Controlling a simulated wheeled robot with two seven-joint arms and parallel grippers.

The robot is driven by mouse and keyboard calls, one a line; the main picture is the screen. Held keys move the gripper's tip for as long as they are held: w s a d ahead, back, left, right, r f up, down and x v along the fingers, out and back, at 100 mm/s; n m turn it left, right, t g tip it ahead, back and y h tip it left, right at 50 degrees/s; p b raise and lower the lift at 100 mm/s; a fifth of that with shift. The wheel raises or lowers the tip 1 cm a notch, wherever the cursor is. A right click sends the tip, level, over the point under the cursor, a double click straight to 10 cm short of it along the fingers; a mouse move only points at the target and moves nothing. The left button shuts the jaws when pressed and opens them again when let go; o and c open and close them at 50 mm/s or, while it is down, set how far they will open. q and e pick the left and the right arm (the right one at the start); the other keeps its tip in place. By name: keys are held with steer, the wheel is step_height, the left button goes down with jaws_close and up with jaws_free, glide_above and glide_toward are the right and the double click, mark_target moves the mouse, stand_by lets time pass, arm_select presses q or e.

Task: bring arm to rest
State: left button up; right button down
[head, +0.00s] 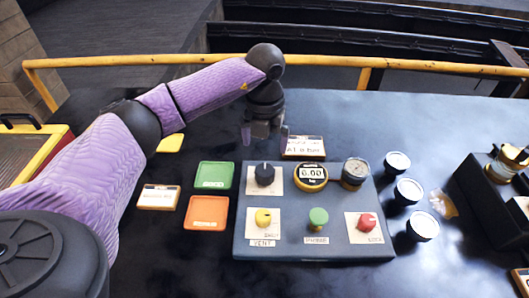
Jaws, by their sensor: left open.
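My left arm (200,90) comes in from the left, in a purple sleeve with black joints. It reaches over the dark table. My left gripper (264,132) points down, open and empty, just above or behind the back left edge of the grey control panel (290,245). It is near the black knob (264,173) and left of a small label card (303,147). I cannot tell the exact height of the gripper over the table. My right gripper is not in view.
The panel carries a display (311,174), a gauge (355,171) and yellow, green and red knobs. Green (214,175) and orange (206,212) trays lie left. Several white-topped round pieces (397,162) and a dark device (490,195) stand right. A yellow rail (330,62) runs behind.

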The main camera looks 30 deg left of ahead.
arm_select(q)
steer(key=shift+r, duration=0.3)
